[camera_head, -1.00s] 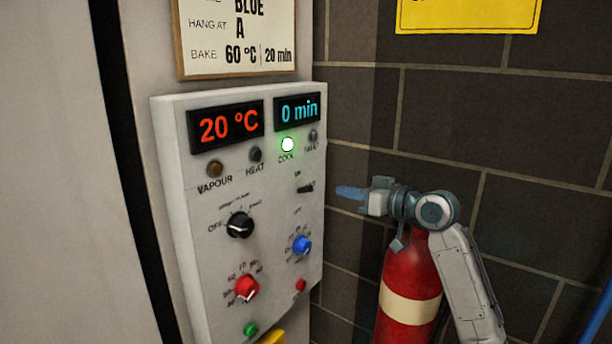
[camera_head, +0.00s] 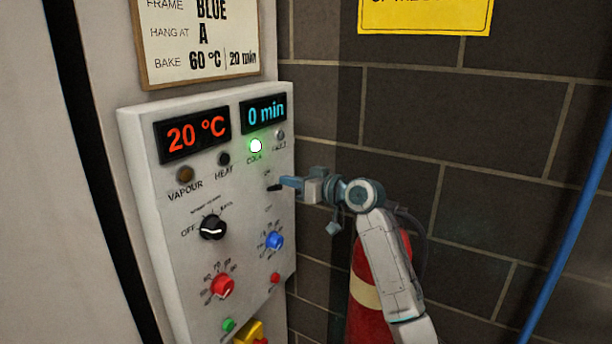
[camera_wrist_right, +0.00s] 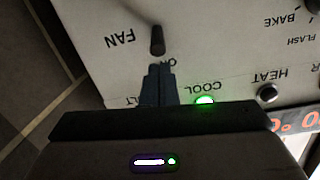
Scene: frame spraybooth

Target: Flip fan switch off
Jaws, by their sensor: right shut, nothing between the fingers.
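The fan switch is a small black lever (camera_head: 273,187) at the right side of the white control panel (camera_head: 245,205). In the right wrist view the lever (camera_wrist_right: 157,41) stands between the upside-down FAN and ON labels. My right gripper (camera_head: 285,182) is shut and empty, with its blue fingertips just right of the lever. In the wrist view the fingertips (camera_wrist_right: 157,72) lie beside the ON label, close to the lever. I cannot tell whether they touch it. My left gripper is not in view.
A green COOL lamp (camera_head: 256,146) is lit above the switch. A blue knob (camera_head: 274,241), black selector (camera_head: 212,227) and red knob (camera_head: 222,286) are below. A red fire extinguisher (camera_head: 366,268) stands behind my right arm, against the brick wall (camera_head: 480,150).

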